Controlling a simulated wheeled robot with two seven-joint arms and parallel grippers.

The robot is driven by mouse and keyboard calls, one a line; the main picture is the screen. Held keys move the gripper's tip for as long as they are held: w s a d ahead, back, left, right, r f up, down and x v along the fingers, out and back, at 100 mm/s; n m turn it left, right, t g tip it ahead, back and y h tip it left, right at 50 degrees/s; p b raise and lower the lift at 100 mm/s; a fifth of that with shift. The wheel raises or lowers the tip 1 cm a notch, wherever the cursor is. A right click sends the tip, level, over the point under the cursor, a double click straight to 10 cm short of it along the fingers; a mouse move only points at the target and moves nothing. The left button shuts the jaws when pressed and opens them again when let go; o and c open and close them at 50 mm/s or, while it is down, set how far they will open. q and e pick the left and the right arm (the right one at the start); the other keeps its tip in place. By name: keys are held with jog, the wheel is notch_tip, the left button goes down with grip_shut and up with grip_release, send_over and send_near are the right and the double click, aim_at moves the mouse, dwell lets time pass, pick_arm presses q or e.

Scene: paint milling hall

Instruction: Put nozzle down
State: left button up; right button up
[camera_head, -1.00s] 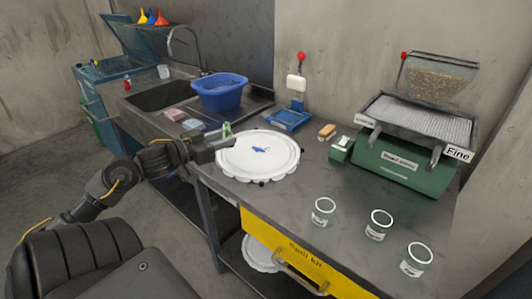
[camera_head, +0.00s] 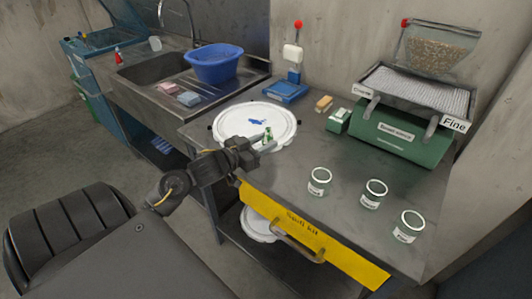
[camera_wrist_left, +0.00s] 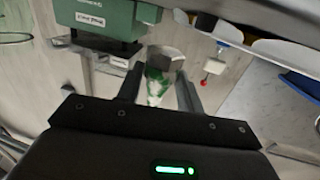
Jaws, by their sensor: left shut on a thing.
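My left gripper (camera_head: 262,140) is over the front right part of the round white lid (camera_head: 233,123) in the head view. It is shut on a small green and white nozzle (camera_head: 268,134). The nozzle also shows between the two fingers in the left wrist view (camera_wrist_left: 157,86), where a dark part covers some of it. I cannot tell whether the nozzle touches the lid below. My right gripper is not in view.
A blue basin (camera_head: 214,66) is by the sink. A yellow drawer (camera_head: 310,240) is below the bench front. Bare bench lies right of the lid.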

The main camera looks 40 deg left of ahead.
pick_arm(q)
jog(key=shift+w+d+f, duration=0.1)
jog(key=shift+d+f, duration=0.1)
jog(key=shift+f, duration=0.75)
jog(key=shift+w+d+f, duration=0.1)
jog(key=shift+d+f, duration=0.05)
jog(key=shift+f, duration=0.8)
jog(key=shift+f, duration=0.1)
jog(key=o, duration=1)
